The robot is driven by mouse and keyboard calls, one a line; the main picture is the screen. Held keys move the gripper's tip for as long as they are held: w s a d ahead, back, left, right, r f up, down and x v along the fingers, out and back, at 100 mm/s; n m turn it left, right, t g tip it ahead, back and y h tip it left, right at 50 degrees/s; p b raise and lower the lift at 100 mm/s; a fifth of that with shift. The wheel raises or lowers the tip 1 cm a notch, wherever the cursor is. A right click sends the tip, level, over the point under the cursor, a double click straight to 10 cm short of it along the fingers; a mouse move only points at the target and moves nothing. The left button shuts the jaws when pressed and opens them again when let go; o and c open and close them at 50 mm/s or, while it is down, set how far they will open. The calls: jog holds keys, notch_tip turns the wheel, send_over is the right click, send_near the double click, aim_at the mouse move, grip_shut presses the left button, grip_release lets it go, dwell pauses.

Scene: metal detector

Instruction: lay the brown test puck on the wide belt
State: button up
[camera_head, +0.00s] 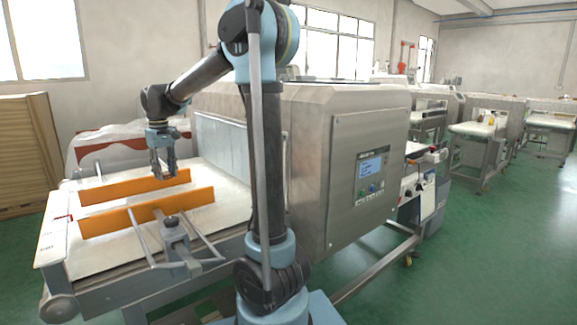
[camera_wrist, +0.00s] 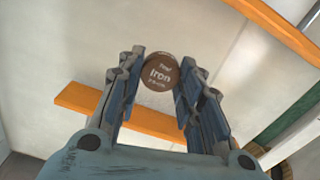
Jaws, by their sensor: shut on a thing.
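The brown test puck (camera_wrist: 160,72) shows in the wrist view between the two fingertips, with its round labelled face reading "Iron" toward the camera. My gripper (camera_wrist: 158,80) is shut on it; in the head view my gripper (camera_head: 163,172) points down over the wide belt, near the far orange guide. The puck cannot be made out in the head view. The wide belt (camera_head: 120,212) is a pale flat surface leading into the metal detector. Whether the puck touches the belt I cannot tell.
Two orange guide rails (camera_head: 135,187), (camera_head: 148,211) run along the belt. A metal bracket (camera_head: 176,238) stands at the belt's near side. The steel detector housing (camera_head: 305,150) with its control panel (camera_head: 371,177) stands to the right. Bare belt lies between the rails.

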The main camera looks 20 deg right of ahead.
jog(key=shift+w+d, duration=0.1)
jog(key=shift+d, duration=0.3)
jog(key=shift+f, duration=5.05)
jog(key=o, duration=0.9)
notch_tip(320, 180, up, 12)
jog(key=shift+r, duration=0.1)
